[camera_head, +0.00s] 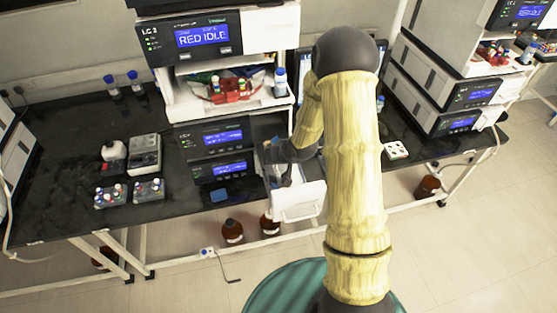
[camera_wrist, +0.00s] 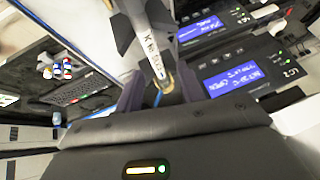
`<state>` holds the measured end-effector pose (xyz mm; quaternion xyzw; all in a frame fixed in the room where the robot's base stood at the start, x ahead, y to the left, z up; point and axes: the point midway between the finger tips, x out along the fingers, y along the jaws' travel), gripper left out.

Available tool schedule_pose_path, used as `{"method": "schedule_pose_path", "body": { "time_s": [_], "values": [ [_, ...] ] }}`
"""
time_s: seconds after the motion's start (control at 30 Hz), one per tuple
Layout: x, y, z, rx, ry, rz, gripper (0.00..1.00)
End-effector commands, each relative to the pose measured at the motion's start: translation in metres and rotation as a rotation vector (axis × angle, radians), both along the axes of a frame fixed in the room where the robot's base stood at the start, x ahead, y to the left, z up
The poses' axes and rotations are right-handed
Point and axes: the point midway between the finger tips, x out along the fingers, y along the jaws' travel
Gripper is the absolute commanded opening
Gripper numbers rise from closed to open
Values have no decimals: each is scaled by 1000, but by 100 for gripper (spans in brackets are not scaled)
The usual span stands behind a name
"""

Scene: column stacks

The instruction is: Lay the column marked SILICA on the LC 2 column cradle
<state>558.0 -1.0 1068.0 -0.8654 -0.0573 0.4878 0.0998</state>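In the wrist view a pale, slim column-like piece (camera_wrist: 150,48) with dark printed letters and a brass-coloured end lies between the dark fingers of my gripper (camera_wrist: 158,88). Its lettering is too small to read as SILICA. Whether the fingers clamp it I cannot tell. In the head view my gripper (camera_head: 280,160) is low, over a white pulled-out tray (camera_head: 302,204) beside the LC 2 stack (camera_head: 216,37), whose screen reads RED IDLE. My arm hides part of this area. I cannot make out the column cradle clearly.
Blue-screened modules (camera_head: 222,170) stand left of the tray. A vial rack (camera_head: 150,190) and a grey device (camera_head: 144,154) sit on the black bench. Another instrument stack (camera_head: 440,85) stands right of my arm. Brown bottles (camera_head: 232,231) are on the floor. The left bench has free room.

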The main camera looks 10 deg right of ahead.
Motion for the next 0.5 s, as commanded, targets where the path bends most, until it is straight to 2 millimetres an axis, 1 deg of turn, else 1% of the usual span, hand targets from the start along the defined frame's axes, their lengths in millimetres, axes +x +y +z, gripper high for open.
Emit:
{"method": "schedule_pose_path", "body": {
  "time_s": [0.03,0.33,0.5],
  "values": [
    [-10,0,-17,-4,30,9,39],
    [-11,-2,-16,-6,31,9,39],
    [-16,-5,-8,-5,28,6,39]
  ]
}}
